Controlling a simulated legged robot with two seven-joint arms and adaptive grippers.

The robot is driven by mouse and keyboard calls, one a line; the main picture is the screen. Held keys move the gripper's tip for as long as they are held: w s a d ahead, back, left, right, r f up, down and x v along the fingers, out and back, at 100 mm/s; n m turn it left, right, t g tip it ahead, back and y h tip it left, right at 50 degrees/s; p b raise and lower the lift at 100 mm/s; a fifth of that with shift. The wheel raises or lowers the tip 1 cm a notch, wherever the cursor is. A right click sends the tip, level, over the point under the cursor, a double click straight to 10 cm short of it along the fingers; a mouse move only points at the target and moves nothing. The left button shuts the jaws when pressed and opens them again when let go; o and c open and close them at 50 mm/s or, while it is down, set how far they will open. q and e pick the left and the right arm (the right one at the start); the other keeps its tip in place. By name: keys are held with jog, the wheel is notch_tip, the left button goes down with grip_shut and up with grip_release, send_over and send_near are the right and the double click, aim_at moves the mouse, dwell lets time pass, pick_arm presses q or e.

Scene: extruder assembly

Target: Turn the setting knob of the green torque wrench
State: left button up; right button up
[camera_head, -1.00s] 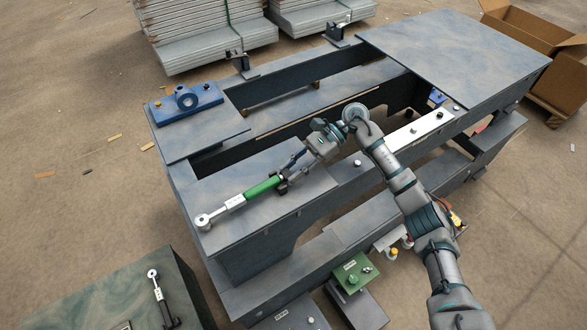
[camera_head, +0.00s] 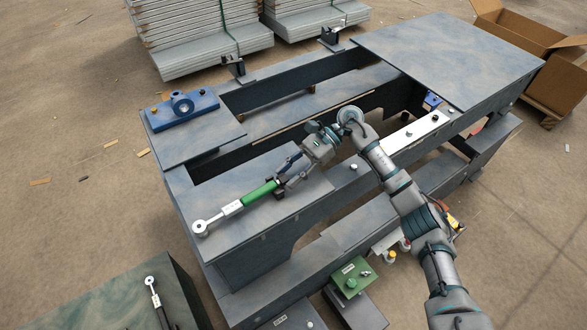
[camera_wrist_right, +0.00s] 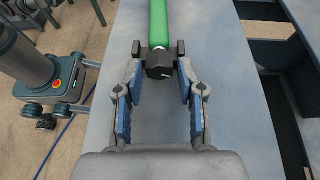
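The green torque wrench (camera_head: 260,193) lies on the near left part of the grey bench, its silver ring end (camera_head: 200,228) toward the bench's left corner. Its green handle (camera_wrist_right: 158,22) is at the top of the right wrist view, with the black setting knob (camera_wrist_right: 159,64) at its near end. My right gripper (camera_head: 283,176) is at this knob end. In the right wrist view its two blue-padded fingers (camera_wrist_right: 159,75) stand apart on either side of the knob, with small gaps visible; contact is not clear. My left gripper is not in view.
A blue fixture (camera_head: 183,106) sits at the bench's far left. A white plate (camera_head: 417,131) lies to the right of my right gripper. A green box (camera_head: 351,277) is below the bench's front. Another wrench (camera_head: 153,290) is at the lower left.

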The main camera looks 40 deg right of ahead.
jog(key=v, duration=1.2)
jog(key=shift+d+f, duration=0.1)
jog(key=shift+f, duration=0.05)
